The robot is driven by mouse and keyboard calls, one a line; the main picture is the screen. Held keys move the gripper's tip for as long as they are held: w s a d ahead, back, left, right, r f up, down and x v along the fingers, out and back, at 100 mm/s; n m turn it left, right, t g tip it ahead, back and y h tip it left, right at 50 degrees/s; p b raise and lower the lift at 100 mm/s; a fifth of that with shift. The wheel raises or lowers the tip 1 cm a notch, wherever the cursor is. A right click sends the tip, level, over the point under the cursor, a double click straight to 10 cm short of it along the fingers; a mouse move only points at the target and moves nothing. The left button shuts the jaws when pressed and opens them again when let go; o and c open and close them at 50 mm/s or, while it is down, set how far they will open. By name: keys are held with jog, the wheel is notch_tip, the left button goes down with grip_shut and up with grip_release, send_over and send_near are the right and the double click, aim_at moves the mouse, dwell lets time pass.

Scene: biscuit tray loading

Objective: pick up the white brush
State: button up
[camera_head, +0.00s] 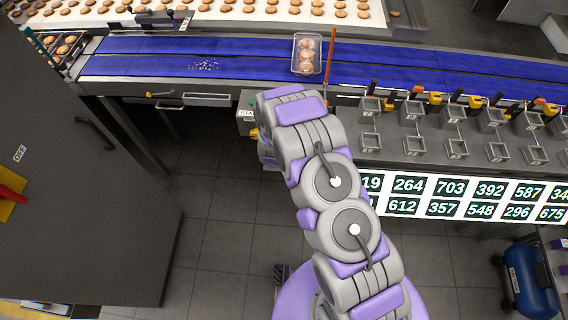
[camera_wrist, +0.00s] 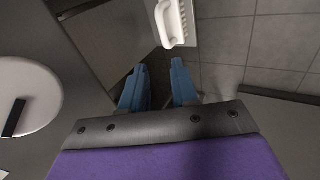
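The white brush (camera_wrist: 172,24) shows at the top of the wrist view, with an open-looking handle and a row of short bristles along its right side. It lies beyond my fingertips and apart from them. My gripper (camera_wrist: 158,72) is open and empty, with two blue fingers spread below the brush in the picture. In the head view I cannot make out the brush, and my arm hides my gripper.
A blue conveyor belt (camera_head: 400,70) carries a clear tray of biscuits (camera_head: 308,55) and some crumbs (camera_head: 205,65). An orange upright rod (camera_head: 330,55) stands beside the tray. A dark cabinet (camera_head: 80,220) stands left. A round white object (camera_wrist: 28,90) is left in the wrist view.

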jog(key=shift+n, duration=0.3)
jog(key=b+x, duration=0.1)
jog(key=x, duration=0.5)
jog(key=b+x, duration=0.2)
jog(key=x, duration=0.4)
jog(key=b+x, duration=0.2)
jog(key=x, duration=0.4)
jog(key=shift+s+d+f, duration=0.2)
jog(key=shift+s+d, duration=0.1)
jog(key=shift+d, duration=0.05)
jog(key=shift+w+f, duration=0.35)
jog(key=shift+a, duration=0.2)
jog(key=shift+c, duration=0.3)
jog(key=shift+d, duration=0.1)
grip_shut()
